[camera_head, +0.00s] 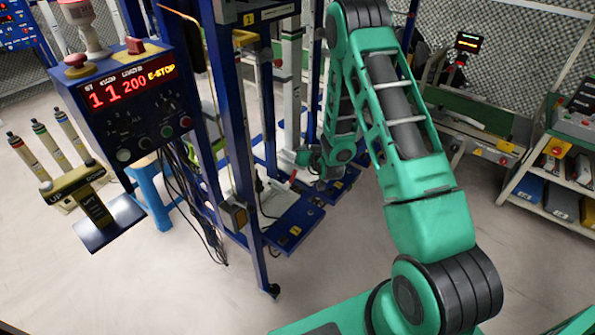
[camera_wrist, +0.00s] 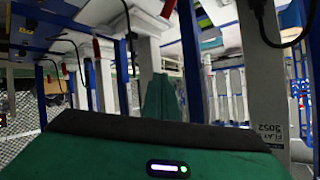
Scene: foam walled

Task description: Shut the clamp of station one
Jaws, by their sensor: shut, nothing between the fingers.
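Station one is a blue frame with a yellow "1" plate (camera_head: 249,19) at its top and a blue base plate (camera_head: 290,231) at its foot, also marked 1. A small red-tipped lever (camera_head: 293,175) stands just above that base; it may be the clamp's handle, and its state is too small to tell. My gripper shows in the wrist view (camera_wrist: 161,88) as green fingers, shut and empty. In the head view my arm's end is close to this lever. In the wrist view a red handle (camera_wrist: 97,50) stands left of the fingers, apart from them.
A control box (camera_head: 130,95) reading E-STOP hangs at the left, above a yellow lever block (camera_head: 75,180). Blue posts and hanging black cables crowd the station. A shelf (camera_head: 560,170) with bins stands at the right. The floor in front is clear.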

